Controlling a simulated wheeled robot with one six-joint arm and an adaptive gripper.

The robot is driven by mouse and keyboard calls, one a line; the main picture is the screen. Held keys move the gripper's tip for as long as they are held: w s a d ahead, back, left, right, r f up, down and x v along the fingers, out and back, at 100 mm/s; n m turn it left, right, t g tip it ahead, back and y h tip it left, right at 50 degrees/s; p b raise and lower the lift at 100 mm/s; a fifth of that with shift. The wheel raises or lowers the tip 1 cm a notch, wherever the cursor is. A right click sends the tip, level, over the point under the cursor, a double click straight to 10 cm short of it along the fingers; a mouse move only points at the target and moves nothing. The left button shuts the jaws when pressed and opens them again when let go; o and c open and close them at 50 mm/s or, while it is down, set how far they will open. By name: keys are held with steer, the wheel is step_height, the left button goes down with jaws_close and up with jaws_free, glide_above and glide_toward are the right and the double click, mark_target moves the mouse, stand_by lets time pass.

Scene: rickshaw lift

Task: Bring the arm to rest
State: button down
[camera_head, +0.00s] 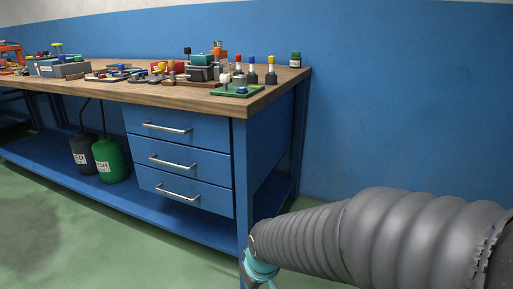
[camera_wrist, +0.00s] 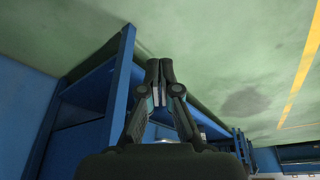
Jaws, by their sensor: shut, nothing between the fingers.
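My arm, in a grey ribbed sleeve, reaches in from the right of the head view and ends low, in front of the workbench's near corner. A teal part of my wrist shows there at the bottom edge, and the fingertips are out of that view. In the wrist view, my gripper (camera_wrist: 159,68) is in the middle with its two dark fingers together. It is shut and nothing shows between the tips. The green floor (camera_wrist: 210,40) and the bench's blue frame (camera_wrist: 118,85) lie beyond it.
A blue workbench with a wooden top (camera_head: 180,95) and three drawers (camera_head: 172,161) stands at the left and centre. Small parts and tools crowd its top. A green canister (camera_head: 111,160) and a dark canister (camera_head: 83,153) stand on the lower shelf. Green floor (camera_head: 60,240) is clear in front.

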steer(key=s+d+r+m+t+h+p, duration=0.1)
steer(key=s+d+r+m+p, duration=0.2)
steer(key=s+d+r, duration=0.3)
steer(key=s+d+r+m+t+p, duration=0.1)
steer(key=s+d+r+m+p, duration=0.2)
steer(key=s+d+r, duration=0.3)
steer(key=d+r, duration=0.4)
steer(key=r, duration=0.3)
steer(key=shift+d+r+m+t+h, duration=0.3)
steer(key=shift+d+r+h, duration=0.1)
